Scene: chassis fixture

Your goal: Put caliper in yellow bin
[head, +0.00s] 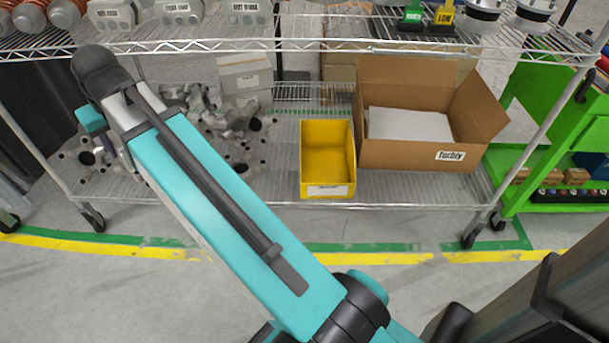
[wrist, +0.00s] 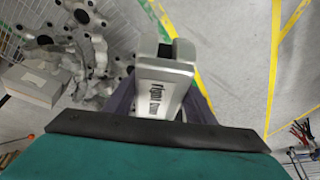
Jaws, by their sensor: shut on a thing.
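A grey caliper (wrist: 163,88) with dark lettering on its side is between the dark fingers of my gripper (wrist: 160,105) in the wrist view. My gripper is shut on it and holds it clear, with the floor seen beyond. In the head view my arm hides most of the gripper and the caliper at the left. The yellow bin (head: 327,162) stands on the lower wire shelf near the middle. It looks empty inside, and its front label is too small to read. My gripper is to the left of the bin.
A cardboard box (head: 425,140) with white content stands right of the bin. The upper wire shelf (head: 330,45) hangs above with labelled grey parts (head: 180,12). A green cart (head: 560,150) stands at right.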

